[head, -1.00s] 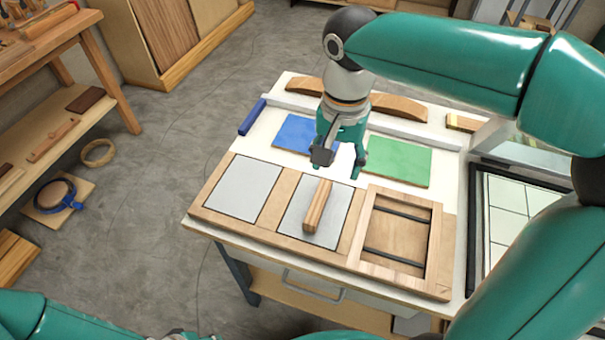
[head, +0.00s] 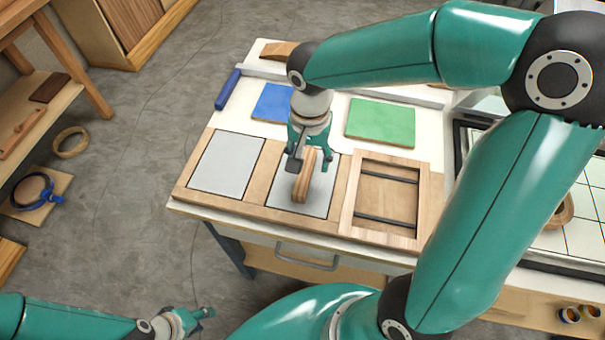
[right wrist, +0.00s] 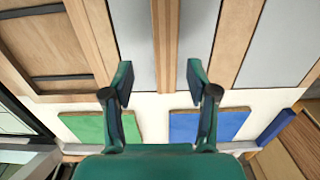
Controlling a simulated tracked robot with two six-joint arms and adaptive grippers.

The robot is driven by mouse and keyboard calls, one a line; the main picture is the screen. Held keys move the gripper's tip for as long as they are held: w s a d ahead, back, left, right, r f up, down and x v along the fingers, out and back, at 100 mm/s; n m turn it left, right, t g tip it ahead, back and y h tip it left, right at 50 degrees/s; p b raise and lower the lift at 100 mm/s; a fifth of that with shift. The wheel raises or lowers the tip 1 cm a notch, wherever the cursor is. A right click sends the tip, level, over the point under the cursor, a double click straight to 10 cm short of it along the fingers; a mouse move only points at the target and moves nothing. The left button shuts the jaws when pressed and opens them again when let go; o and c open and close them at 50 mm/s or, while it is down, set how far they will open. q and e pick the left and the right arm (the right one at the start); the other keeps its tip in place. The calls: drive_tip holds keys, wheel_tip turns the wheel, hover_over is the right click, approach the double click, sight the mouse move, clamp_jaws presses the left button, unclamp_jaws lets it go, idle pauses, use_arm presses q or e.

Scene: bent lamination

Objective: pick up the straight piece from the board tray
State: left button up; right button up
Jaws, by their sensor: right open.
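The straight piece (head: 302,184), a striped wooden bar, lies on the middle grey panel of the wooden board tray (head: 264,173). My right gripper (head: 310,164) is open over the piece's far end in the head view. In the right wrist view, the straight piece (right wrist: 165,38) runs up the picture between the two spread fingers of the right gripper (right wrist: 160,82), with gaps on both sides. My left gripper (head: 202,318) is low at the bottom left, away from the tray; its jaws are too small to read.
A wooden frame with dark bars (head: 388,198) stands on the tray's right end. Blue (head: 271,103) and green (head: 380,122) boards lie behind the tray, with a blue bar (head: 228,89) at the far left. A white gridded surface (head: 560,200) is at right.

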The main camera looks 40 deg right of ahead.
sight(305, 171)
drive_tip(key=f, duration=0.5)
drive_tip(key=shift+w+a, duration=0.25)
clamp_jaws()
